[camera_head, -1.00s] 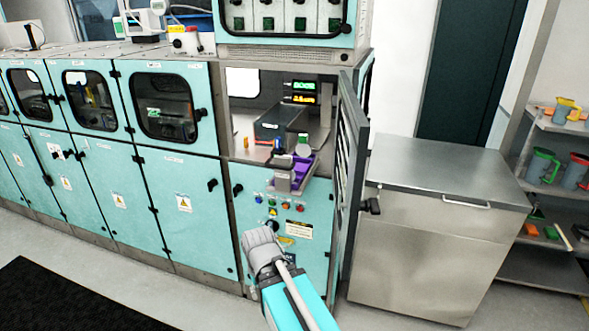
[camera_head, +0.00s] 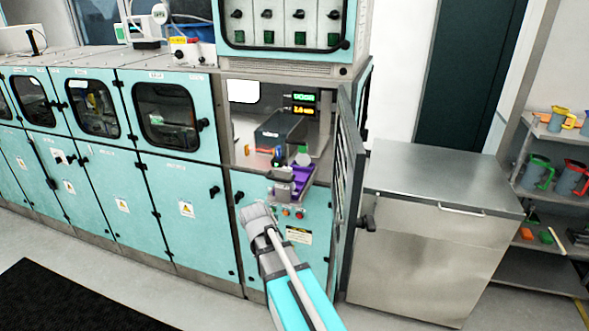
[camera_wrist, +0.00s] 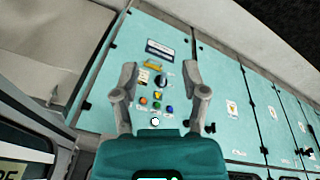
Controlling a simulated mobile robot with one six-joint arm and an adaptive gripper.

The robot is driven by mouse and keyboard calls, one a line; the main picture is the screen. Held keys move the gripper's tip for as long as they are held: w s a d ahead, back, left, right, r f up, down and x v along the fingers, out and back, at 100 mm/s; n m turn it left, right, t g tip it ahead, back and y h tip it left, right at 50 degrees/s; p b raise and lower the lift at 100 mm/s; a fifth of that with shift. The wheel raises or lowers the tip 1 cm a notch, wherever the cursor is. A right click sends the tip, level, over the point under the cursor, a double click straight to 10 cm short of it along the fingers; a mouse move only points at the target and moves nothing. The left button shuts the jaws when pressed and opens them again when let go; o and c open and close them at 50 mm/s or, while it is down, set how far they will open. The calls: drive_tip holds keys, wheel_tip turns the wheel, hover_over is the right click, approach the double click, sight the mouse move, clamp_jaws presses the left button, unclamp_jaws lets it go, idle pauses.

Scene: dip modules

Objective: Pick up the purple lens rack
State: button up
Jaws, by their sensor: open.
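The purple lens rack (camera_head: 303,178) shows in the head view at the opening of the cabinet bay, on the right side of its front ledge. Grey and other small parts stand around it and partly cover it. My gripper (camera_wrist: 160,74) is open and empty in the wrist view, its two grey fingers spread apart in front of the teal button panel. The rack does not show in the wrist view.
The open cabinet door (camera_head: 347,180) stands just right of the bay. A grey box (camera_head: 280,130) and small coloured items sit inside. A steel chest (camera_head: 430,225) is to the right, with a shelf of jugs (camera_head: 541,172) beyond. The floor at left is clear around a black mat (camera_head: 60,300).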

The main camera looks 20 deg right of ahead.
drive_tip(key=w+d+r+m+t+h+p, duration=0.1)
drive_tip(key=w+d+r+m+h+p, duration=0.15)
drive_tip(key=w+d+r+p, duration=0.45)
drive_tip(key=w+d+r+m+t+h+p, duration=0.1)
drive_tip(key=w+d+r+m+t+p, duration=0.15)
drive_tip(key=w+r+p, duration=0.65)
drive_tip(key=m+h+b, duration=0.2)
drive_tip(key=m+b, duration=0.1)
approach(286, 160)
drive_tip(key=shift+v, duration=1.25)
drive_tip(key=shift+s+d, duration=0.1)
drive_tip(key=shift+s, duration=0.1)
drive_tip(key=b+x, duration=0.5)
drive_tip(key=x, duration=0.2)
drive_tip(key=shift+w+f+b, duration=0.15)
drive_tip(key=shift+f+b, duration=0.1)
drive_tip(key=shift+b, duration=0.1)
drive_tip(key=shift+w+d+f+b, duration=0.3)
drive_tip(key=shift+d+f+b, duration=0.1)
drive_tip(key=shift+d, duration=0.05)
drive_tip(key=shift+f, duration=0.1)
